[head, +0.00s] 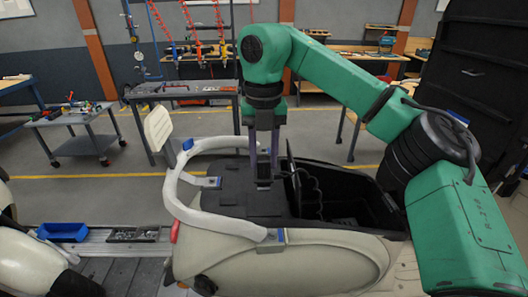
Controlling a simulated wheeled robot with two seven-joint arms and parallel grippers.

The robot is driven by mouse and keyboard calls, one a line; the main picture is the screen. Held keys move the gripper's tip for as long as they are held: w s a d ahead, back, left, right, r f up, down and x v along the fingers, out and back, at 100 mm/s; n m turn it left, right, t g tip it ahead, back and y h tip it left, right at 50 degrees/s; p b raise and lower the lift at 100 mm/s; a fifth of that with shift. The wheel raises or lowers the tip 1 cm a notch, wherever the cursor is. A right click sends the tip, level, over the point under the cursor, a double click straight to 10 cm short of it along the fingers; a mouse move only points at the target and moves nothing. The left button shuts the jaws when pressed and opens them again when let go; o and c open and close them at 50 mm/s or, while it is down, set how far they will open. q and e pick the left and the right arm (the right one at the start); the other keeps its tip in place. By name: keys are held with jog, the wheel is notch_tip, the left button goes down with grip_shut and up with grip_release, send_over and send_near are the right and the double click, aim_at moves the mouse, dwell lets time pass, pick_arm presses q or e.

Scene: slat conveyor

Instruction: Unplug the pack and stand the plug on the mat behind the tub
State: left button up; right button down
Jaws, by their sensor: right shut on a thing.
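My right gripper (263,172) points straight down at the middle of the head view. Its fingers are shut on a small dark plug (263,183), just above or touching a flat black surface (232,188), which may be the mat. The open black tub (362,190) lies to the right of the gripper, set in a cream scooter body (300,268). A thick black coiled cable (312,194) runs at the tub's left end. I cannot clearly make out the pack in the dark tub. My left gripper is not in view.
A white curved rail (182,204) loops around the left of the black surface. A blue bin (62,232) and a tray of small parts (134,235) sit on the conveyor side at left. A tool cart (75,118) and workbenches stand behind, beyond open floor.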

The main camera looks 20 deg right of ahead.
aim_at(263, 176)
jog(key=shift+f+b, duration=1.2)
jog(key=shift+f, duration=0.85)
jog(key=shift+f+b, duration=0.8)
jog(key=shift+f, duration=0.3)
jog(key=shift+c, duration=2.3)
grip_release()
jog(key=shift+r, duration=0.1)
jog(key=shift+r, duration=0.35)
notch_tip(263, 176, up, 14)
jog(key=p, duration=0.4)
jog(key=shift+a+f+p, duration=0.1)
jog(key=shift+f+p, duration=0.05)
jog(key=shift+p, duration=0.15)
